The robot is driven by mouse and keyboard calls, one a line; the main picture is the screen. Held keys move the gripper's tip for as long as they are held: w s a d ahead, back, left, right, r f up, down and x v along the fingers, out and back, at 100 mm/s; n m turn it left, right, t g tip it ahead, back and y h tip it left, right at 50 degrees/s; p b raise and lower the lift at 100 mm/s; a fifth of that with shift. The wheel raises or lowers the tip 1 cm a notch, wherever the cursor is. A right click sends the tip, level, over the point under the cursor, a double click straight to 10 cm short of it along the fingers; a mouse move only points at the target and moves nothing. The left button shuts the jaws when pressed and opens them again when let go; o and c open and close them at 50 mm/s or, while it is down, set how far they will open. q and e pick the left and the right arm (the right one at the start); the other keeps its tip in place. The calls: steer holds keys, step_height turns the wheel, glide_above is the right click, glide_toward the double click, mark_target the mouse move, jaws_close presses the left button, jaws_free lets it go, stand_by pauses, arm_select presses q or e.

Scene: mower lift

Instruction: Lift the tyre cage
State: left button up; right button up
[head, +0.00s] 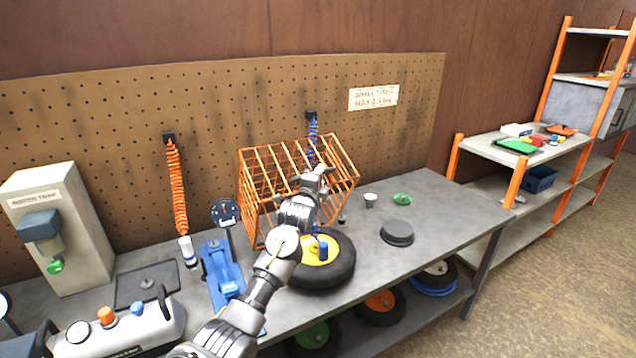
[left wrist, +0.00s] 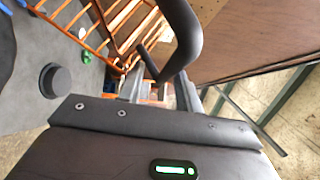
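The orange wire tyre cage (head: 258,190) stands at the back of the bench, and its bars show at the top of the left wrist view (left wrist: 92,22). A black tyre with a yellow hub (head: 335,272) lies in front of it, partly behind my left arm. My left gripper (head: 318,180) is at the front of the cage, over its bars. In the left wrist view its fingers (left wrist: 157,92) stand apart with something orange between or behind them; whether they grip it is unclear. A black curved bar (left wrist: 186,35) crosses above them. My right gripper is not in view.
A blue tool (head: 222,270), a pressure gauge (head: 225,212) and a grey tank with a black handle (head: 120,330) stand left of the tyre. A dark round disc (head: 397,233) and a small green item (head: 402,198) lie right. The bench's right end is mostly clear.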

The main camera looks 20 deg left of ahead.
arm_select(q)
steer(key=s+b, duration=0.3)
steer(key=s, duration=0.7)
steer(key=shift+s+d+f, duration=0.15)
steer(key=shift+s+f, duration=0.1)
steer(key=shift+s, duration=0.1)
